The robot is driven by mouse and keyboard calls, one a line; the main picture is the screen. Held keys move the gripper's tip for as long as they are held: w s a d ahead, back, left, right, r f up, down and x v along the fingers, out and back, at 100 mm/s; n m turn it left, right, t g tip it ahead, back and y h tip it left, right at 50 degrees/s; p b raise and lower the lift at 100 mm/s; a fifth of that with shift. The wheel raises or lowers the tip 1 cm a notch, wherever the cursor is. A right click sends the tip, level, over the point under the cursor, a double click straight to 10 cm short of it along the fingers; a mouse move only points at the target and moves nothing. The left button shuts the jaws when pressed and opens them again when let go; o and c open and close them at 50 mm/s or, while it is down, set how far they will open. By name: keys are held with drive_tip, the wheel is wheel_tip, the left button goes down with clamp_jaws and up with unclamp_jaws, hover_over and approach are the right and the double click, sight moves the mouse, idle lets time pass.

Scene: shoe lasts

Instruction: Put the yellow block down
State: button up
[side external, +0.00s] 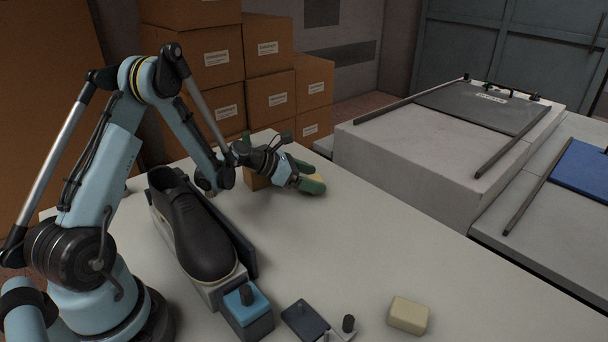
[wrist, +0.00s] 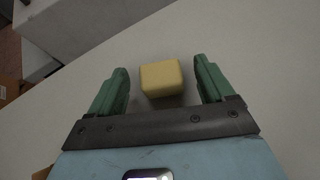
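The yellow block (wrist: 161,78) sits between the two green fingers of my gripper (wrist: 161,66) in the wrist view. A gap shows on each side of the block, so the fingers are open and not touching it. The block appears to rest on the pale table. In the side view my gripper (side external: 312,178) is low over the far part of the table. Only a small part of the yellow block (side external: 318,177) shows there, mostly hidden by the fingers.
A black shoe (side external: 197,232) on a light stand is left of my gripper. A blue-topped block (side external: 246,302), a dark plate (side external: 305,318) and a cream block (side external: 408,315) are near the front. Cardboard boxes (side external: 215,60) stand behind. The table's right middle is clear.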

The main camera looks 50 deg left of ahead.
drive_tip(key=shift+r, duration=0.15)
wheel_tip(320, 180, up, 4)
drive_tip(key=shift+f, duration=0.1)
drive_tip(key=s+d+r, duration=0.4)
drive_tip(key=d+r, duration=0.3)
drive_tip(key=d, duration=0.4)
drive_tip(key=s+r+m+g+y, duration=0.1)
drive_tip(key=s+m+g+y, duration=0.1)
drive_tip(key=s+m, duration=0.6)
drive_tip(key=s+m+g+y, duration=0.2)
drive_tip(key=s+m, duration=0.7)
drive_tip(key=m, duration=1.3)
drive_tip(key=shift+d+r+m+y, duration=0.35)
drive_tip(key=shift+m+y, duration=0.05)
drive_tip(key=shift+y, duration=0.3)
